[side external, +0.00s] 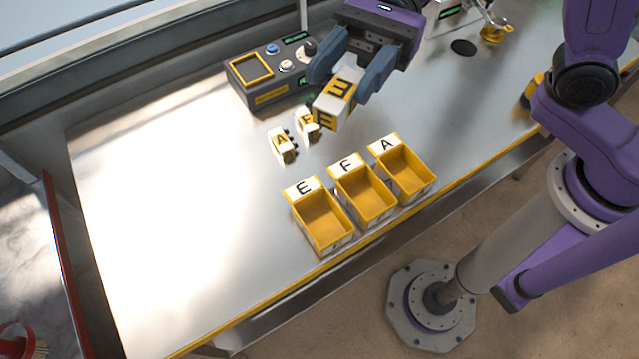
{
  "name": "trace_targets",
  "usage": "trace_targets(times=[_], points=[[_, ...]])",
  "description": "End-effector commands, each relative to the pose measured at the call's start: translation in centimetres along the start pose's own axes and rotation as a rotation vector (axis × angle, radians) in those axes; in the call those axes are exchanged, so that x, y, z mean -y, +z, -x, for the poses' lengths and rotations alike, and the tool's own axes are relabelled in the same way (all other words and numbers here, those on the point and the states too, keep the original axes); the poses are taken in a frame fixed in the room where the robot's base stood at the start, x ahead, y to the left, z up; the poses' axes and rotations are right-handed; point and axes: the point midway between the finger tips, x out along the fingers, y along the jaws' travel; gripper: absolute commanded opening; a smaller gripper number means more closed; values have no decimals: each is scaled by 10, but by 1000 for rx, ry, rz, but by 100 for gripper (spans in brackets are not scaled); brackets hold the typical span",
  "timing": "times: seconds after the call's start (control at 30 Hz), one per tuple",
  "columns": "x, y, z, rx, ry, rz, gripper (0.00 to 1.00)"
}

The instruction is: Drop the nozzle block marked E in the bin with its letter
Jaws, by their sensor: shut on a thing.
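The nozzle block marked E (337,97), yellow and white with black letters, is held in the air. My gripper (348,80), with blue-grey fingers, is shut on it. The bin labelled E (304,188) is the left one of three yellow bins in a row, and it looks empty. The held block is above the table, up and to the right of that bin in the picture, not over it. The middle bin (346,163) is labelled F and the right bin (383,144) is labelled A.
A block marked A (283,145) and another block (306,124), its letter partly hidden, lie on the table behind the bins. A dark control box (262,95) with buttons stands at the back. The table's left side (160,210) is clear.

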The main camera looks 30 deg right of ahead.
Motion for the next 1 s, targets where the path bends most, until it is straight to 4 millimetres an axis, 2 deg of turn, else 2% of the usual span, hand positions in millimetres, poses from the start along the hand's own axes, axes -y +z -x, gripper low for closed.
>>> trace_targets(times=[0.03,0.2,0.6,0.73,1.0], points=[[0,-14,0,0,0,-11,14],[0,-55,0,-1,1,-10,14],[0,-138,0,0,1,-5,14],[0,-154,0,1,1,0,14],[0,-170,0,1,1,2,14]])
